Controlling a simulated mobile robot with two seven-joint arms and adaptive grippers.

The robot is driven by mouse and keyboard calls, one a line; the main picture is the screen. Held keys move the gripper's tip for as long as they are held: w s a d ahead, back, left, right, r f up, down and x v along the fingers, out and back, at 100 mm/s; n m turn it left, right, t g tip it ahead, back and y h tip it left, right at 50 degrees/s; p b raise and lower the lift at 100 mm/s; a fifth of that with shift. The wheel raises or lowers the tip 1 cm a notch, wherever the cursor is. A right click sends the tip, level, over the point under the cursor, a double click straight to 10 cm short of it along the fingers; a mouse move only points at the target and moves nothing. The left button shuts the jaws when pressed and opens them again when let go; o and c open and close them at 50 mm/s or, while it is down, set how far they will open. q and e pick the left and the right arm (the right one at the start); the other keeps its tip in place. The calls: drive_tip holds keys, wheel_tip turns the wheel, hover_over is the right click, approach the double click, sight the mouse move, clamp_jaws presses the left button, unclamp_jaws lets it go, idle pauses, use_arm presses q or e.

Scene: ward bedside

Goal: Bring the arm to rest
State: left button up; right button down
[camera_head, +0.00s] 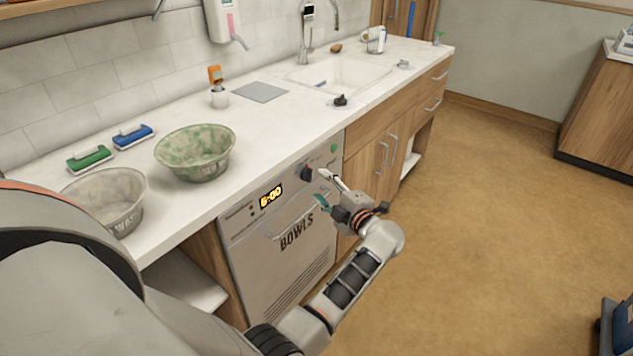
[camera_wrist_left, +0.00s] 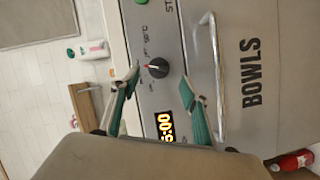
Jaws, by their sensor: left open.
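My left gripper (camera_head: 322,188) is open in front of the steel appliance marked BOWLS (camera_head: 285,262). In the left wrist view its two green-padded fingertips (camera_wrist_left: 160,86) are spread apart, with nothing between them. The black dial (camera_wrist_left: 158,68) on the appliance's panel shows just beyond the fingertips; I cannot tell how far away it is. The dial also shows in the head view (camera_head: 306,173), just left of the fingers. The orange display (camera_head: 271,196) reads 6:00 or similar. My right gripper is in neither view.
A green bowl (camera_head: 195,153) and a grey bowl (camera_head: 104,200) stand on the white counter (camera_head: 300,112). Green (camera_head: 89,158) and blue (camera_head: 133,136) brushes lie behind them. A bar handle (camera_wrist_left: 214,75) crosses the appliance front.

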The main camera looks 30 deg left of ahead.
use_arm(q)
drive_tip(key=shift+v, duration=0.85)
